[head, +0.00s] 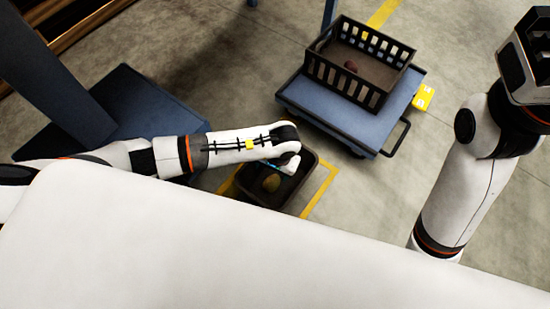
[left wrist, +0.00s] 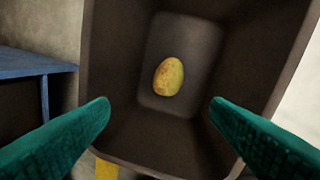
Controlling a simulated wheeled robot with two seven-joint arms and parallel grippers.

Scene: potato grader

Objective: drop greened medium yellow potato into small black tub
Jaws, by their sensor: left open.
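The greened yellow potato (left wrist: 168,77) lies on the floor of the small black tub (left wrist: 125,128) in the left wrist view. In the head view the left gripper (head: 275,163) is mostly hidden by the wrist. My right arm is at the right of the head view; its fingers are not clearly visible.
Yellow floor tape (head: 322,193) runs beside the tub. A blue platform (head: 130,95) stands at left. Floor between the cart and my right arm is clear.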

